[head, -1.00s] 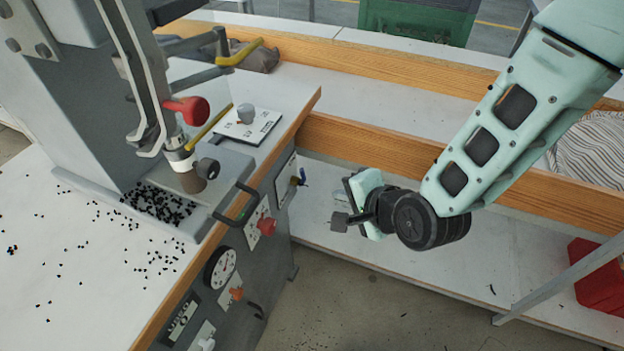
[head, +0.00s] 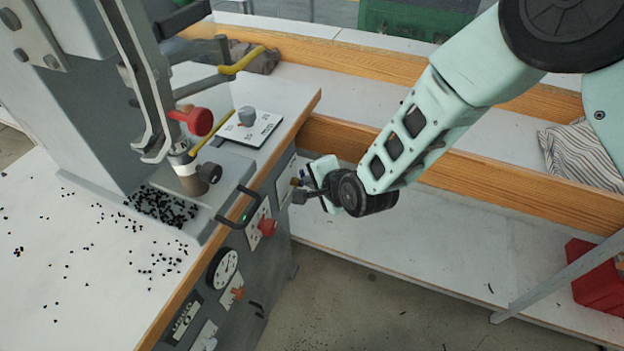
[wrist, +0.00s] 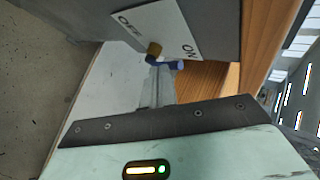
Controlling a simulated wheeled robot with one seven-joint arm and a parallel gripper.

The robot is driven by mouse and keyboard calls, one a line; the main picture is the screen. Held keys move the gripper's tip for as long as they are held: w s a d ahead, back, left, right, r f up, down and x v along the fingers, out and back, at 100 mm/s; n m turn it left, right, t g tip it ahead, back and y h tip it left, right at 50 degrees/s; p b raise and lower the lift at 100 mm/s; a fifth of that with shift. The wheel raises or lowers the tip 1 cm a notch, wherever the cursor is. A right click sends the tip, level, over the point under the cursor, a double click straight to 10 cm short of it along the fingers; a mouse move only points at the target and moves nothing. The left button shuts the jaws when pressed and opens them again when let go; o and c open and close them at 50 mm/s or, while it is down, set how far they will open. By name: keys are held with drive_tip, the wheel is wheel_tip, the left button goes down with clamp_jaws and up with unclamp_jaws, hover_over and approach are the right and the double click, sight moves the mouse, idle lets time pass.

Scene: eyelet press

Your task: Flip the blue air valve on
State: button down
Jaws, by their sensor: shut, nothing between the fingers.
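The blue air valve lever (wrist: 165,64) shows in the wrist view on a brass stem (wrist: 154,48), in front of a white plate (wrist: 160,33) marked OFF and ON. The lever's visible end reaches right, near the ON side of the plate. In the head view the plate (head: 286,172) is on the press cabinet's right face, with the lever mostly hidden by my gripper. My gripper (wrist: 160,84) is shut and empty, its fingertips right at the lever in the picture. I cannot tell whether they touch it.
A red knob (head: 267,227), a gauge (head: 222,268) and a black handle (head: 237,208) are on the cabinet's front, left of my gripper. A wooden rail (head: 440,178) runs behind my arm. A red box (head: 598,280) stands at far right. Open floor lies below.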

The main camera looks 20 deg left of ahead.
drive_tip(key=shift+w+d+r+g+b, duration=0.1)
drive_tip(key=shift+w+r+g+b, duration=0.15)
drive_tip(key=shift+w, duration=0.3)
drive_tip(key=shift+w+r+g+b, duration=0.15)
drive_tip(key=shift+w+b, duration=0.1)
drive_tip(key=shift+w, duration=0.25)
drive_tip(key=shift+s+f, duration=0.1)
drive_tip(key=shift+s, duration=0.05)
